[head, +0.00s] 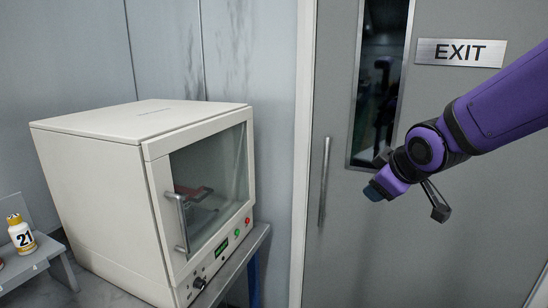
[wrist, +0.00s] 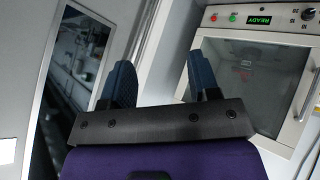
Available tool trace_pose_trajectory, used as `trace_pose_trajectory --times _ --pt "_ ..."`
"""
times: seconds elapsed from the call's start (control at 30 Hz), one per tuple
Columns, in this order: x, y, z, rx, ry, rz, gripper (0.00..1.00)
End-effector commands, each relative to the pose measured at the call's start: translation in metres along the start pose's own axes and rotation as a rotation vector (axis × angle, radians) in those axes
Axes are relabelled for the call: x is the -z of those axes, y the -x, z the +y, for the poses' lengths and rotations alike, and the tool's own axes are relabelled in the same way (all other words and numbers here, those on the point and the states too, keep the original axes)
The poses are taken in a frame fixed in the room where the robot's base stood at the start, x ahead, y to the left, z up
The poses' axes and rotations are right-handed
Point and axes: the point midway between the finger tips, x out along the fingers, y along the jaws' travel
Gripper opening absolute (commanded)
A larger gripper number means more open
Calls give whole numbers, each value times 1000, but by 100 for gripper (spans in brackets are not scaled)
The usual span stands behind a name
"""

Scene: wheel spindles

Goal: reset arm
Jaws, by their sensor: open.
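My purple arm reaches in from the right in the head view, in front of the grey door. My gripper (head: 376,190) hangs in the air to the right of the white oven-like machine. In the wrist view my gripper (wrist: 163,85) has its two dark blue fingers spread apart with nothing between them. The machine (head: 90,195) has its glass door (head: 212,170) shut, and a reddish thing shows dimly behind the glass. Its panel (wrist: 252,21) reads READY in the wrist view.
The machine stands on a grey metal bench (head: 248,250). A small bottle marked 21 (head: 21,235) stands on a rack (head: 30,268) at the far left. A grey door (head: 345,265) with a tall handle (head: 324,182), a narrow window and an EXIT sign (head: 460,53) is behind my arm.

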Motion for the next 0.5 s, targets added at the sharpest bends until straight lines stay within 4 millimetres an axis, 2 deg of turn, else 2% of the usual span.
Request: trace_pose_trajectory --times 0.03,0.23,0.5 --pt "-8 19 5 -10 -55 -24 56" --pt "-45 81 7 -21 -282 -134 56" --pt "-94 159 -14 -8 -582 -259 56"
